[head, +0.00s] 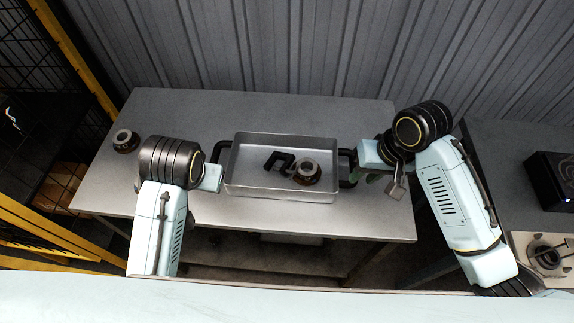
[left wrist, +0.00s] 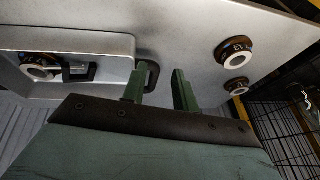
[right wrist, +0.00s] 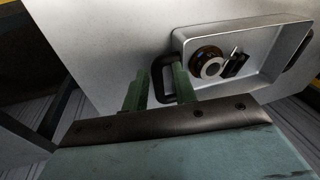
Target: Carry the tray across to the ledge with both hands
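The tray (head: 240,185) is a shallow rectangular metal pan lying flat on a grey table, with a black handle at each end. A black bracket-shaped piece (head: 273,158) and a brown and silver round part (head: 308,172) lie in it. My left gripper (left wrist: 161,76) is open at the left handle (left wrist: 153,76); the handle's bar shows between its fingers. My right gripper (right wrist: 156,78) is open at the right handle (right wrist: 157,80), with the bar between its fingers. In the head view, my arms hide most of both gripper fingers. I cannot tell which surface is the ledge.
A round part (head: 125,140) stands at the table's left; the left wrist view shows two there. At right, a separate grey surface (head: 495,165) holds a dark box (head: 552,180) and a beige fixture (head: 525,243). A yellow-framed mesh fence (head: 75,60) stands at left, a corrugated wall behind.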

